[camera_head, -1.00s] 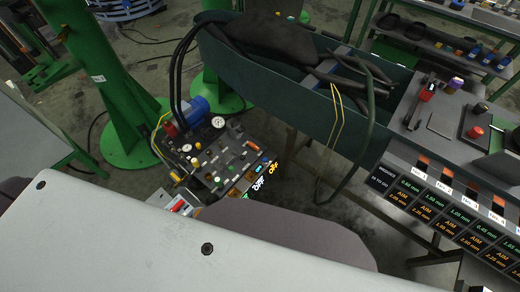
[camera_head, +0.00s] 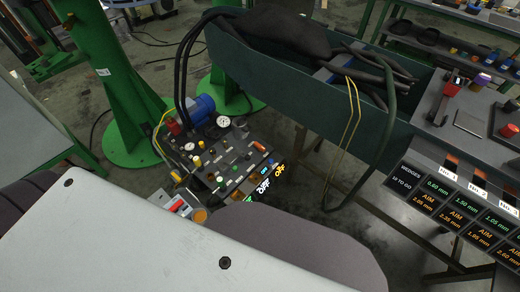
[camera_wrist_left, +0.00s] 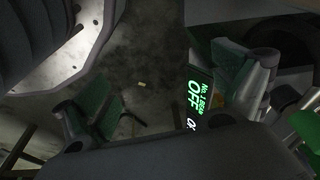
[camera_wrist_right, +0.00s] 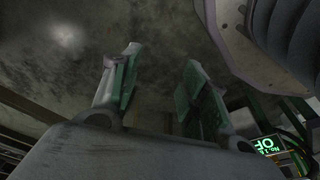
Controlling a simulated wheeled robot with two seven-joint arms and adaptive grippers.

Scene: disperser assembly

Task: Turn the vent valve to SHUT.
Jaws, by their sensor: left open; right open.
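A control panel (camera_head: 225,167) with a blue motor (camera_head: 197,110), round gauges (camera_head: 223,121) and several small knobs and levers stands low between the green post and the trough. An orange-red handle (camera_head: 259,146) sits near its right edge. I cannot tell which fitting is the vent valve; the labels are too small to read. My left gripper (camera_wrist_left: 165,88) shows only in the left wrist view, open and empty, with a lit OFF display (camera_wrist_left: 197,95) behind its right finger. My right gripper (camera_wrist_right: 158,82) is open and empty over the floor in the right wrist view.
A dark green trough (camera_head: 300,95) with black hoses and a bench with a wedge board (camera_head: 440,205) lie to the right. My own grey body covers the foreground.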

